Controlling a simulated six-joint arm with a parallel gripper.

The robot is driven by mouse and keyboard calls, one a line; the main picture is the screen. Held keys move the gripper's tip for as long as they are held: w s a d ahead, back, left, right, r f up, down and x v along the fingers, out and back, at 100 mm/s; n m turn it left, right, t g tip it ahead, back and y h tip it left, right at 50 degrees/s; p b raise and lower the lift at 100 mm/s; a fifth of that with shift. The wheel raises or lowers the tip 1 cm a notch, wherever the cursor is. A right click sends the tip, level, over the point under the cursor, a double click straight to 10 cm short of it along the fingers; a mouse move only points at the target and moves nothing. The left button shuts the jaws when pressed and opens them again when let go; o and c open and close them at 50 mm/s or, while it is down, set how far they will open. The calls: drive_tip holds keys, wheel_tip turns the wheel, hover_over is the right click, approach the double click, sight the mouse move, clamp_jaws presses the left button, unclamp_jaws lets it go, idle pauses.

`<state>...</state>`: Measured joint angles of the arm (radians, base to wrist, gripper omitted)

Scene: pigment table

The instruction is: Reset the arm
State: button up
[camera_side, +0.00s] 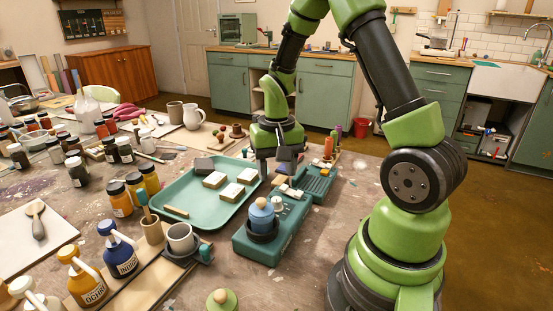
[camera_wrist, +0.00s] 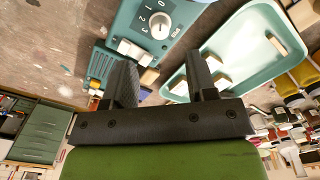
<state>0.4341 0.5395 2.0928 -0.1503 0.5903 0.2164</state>
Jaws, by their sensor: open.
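My green arm reaches over the table, and my gripper (camera_side: 275,168) is low over the area between the teal tray (camera_side: 178,217) and the teal-green device (camera_side: 245,245). In the wrist view my gripper (camera_wrist: 162,78) has its two dark fingers spread apart, with nothing held between them. The device (camera_wrist: 185,20) with its numbered dial (camera_wrist: 158,25) lies beyond the fingertips there. The tray also shows in the wrist view (camera_wrist: 262,72), to the right of the fingers. The exact height of the fingertips above the table is hard to tell.
Bare tabletop (camera_side: 325,225) lies right of the device.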

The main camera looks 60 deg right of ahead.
drive_tip(key=shift+r, duration=1.2)
drive_tip(key=s+a+r+n+t+y, duration=0.1)
drive_tip(key=s+a+r+n+t, duration=0.1)
drive_tip(key=s+a+r, duration=0.3)
drive_tip(key=s+a+r+n+t+y, duration=0.1)
drive_tip(key=s+a+r+n+t, duration=0.2)
drive_tip(key=a+r, duration=0.6)
drive_tip(key=shift+s+r+t, duration=0.95)
drive_tip(key=shift+s+t, duration=0.15)
drive_tip(key=shift+s, duration=0.15)
drive_tip(key=shift+a, duration=0.1)
